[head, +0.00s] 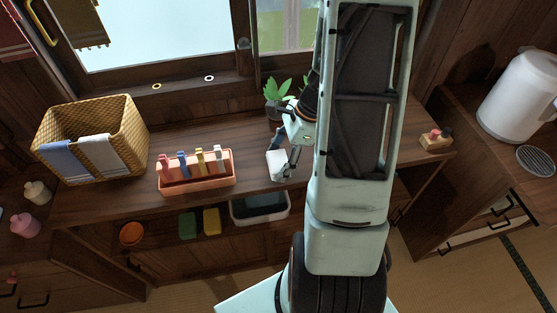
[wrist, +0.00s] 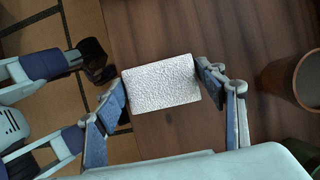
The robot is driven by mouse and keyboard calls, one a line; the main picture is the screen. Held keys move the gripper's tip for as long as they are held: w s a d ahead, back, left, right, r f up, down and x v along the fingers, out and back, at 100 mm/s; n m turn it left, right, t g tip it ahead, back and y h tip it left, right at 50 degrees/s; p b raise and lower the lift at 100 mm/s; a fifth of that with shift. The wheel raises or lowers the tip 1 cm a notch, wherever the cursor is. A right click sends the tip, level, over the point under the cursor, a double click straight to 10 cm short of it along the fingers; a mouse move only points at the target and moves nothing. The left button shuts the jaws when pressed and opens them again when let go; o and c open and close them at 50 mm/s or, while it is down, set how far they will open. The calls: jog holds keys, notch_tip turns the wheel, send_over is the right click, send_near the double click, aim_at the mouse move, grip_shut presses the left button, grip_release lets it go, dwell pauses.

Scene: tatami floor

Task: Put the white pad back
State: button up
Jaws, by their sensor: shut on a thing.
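The white pad (wrist: 162,84) is a rectangular block with a rough, dimpled face. My gripper (wrist: 163,88) is shut on it, one finger at each short end, in the wrist view. In the head view the white pad (head: 277,164) is at my gripper (head: 284,166), over the front part of the wooden counter, right of the orange holder. Whether the pad touches the counter I cannot tell. My arm hides part of the counter to the right.
The orange holder (head: 197,185) carries several upright items with coloured clips. A wicker basket (head: 128,120) with cloths stands left. A potted plant (head: 278,90) stands behind my gripper. A tub (head: 260,208) and green and yellow pads (head: 211,221) sit on the shelf below.

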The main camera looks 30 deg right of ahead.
jog(key=shift+f, duration=0.2)
jog(key=o, duration=1.1)
jog(key=shift+r, duration=0.15)
jog(key=shift+r, duration=0.25)
jog(key=p+v, duration=0.1)
jog(key=v, duration=1)
jog(key=shift+r, duration=0.35)
jog(key=shift+s+d, duration=0.1)
jog(key=shift+d, duration=0.05)
